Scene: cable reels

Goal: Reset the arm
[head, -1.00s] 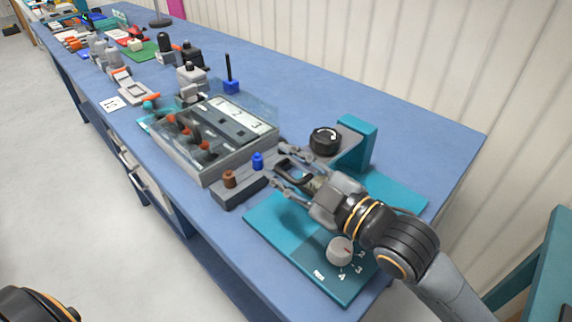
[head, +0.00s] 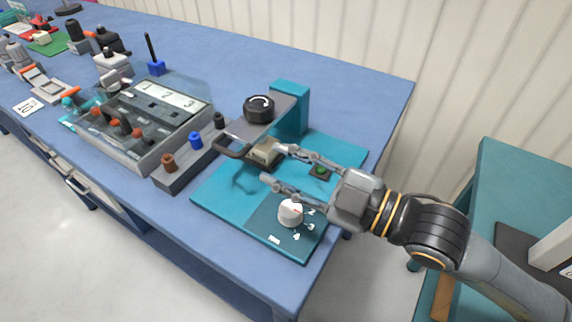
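My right gripper (head: 272,164) is open above the teal base plate (head: 223,203). Its two fingers are spread and point left, with nothing between them that I can see held. The fingertips are apart from the handle. A white dial (head: 290,212) and a green button (head: 320,170) are on the plate. My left gripper is out of view.
A grey rack holds brown (head: 168,163), blue (head: 196,140) and black (head: 219,121) pegs left of the plate. Beyond it stands a clear-lidded box (head: 150,128) with numbered slots. Another teal table (head: 520,185) is at the right. The blue bench (head: 350,85) is clear behind the post.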

